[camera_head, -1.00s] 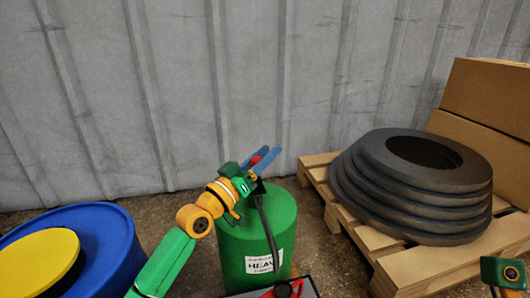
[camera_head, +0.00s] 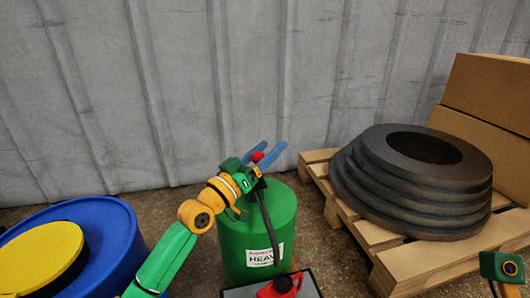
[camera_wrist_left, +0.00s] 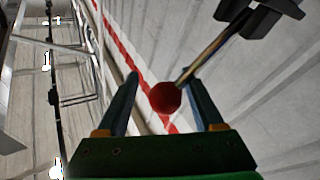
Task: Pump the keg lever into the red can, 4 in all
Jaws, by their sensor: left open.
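The green keg (camera_head: 245,232) stands upright on the floor, with a white label and a dark hose down its front. Its pump lever ends in a red knob (camera_head: 257,156). My left gripper (camera_head: 272,152) is open at the keg's top, its blue fingers on either side of the knob. The left wrist view shows the knob (camera_wrist_left: 164,97) between the spread fingers, on a metal rod running up to a dark part. The red can (camera_head: 280,287) sits in front of the keg, cut by the bottom edge. My right arm's green end shows at the lower right; its fingers cannot be made out.
A blue drum (camera_head: 112,235) with a yellow disc (camera_head: 40,258) on top stands at the left. A wooden pallet (camera_head: 420,270) at the right carries stacked dark rings (camera_head: 375,195) and cardboard boxes (camera_head: 487,95). A grey corrugated wall (camera_head: 250,70) closes the back.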

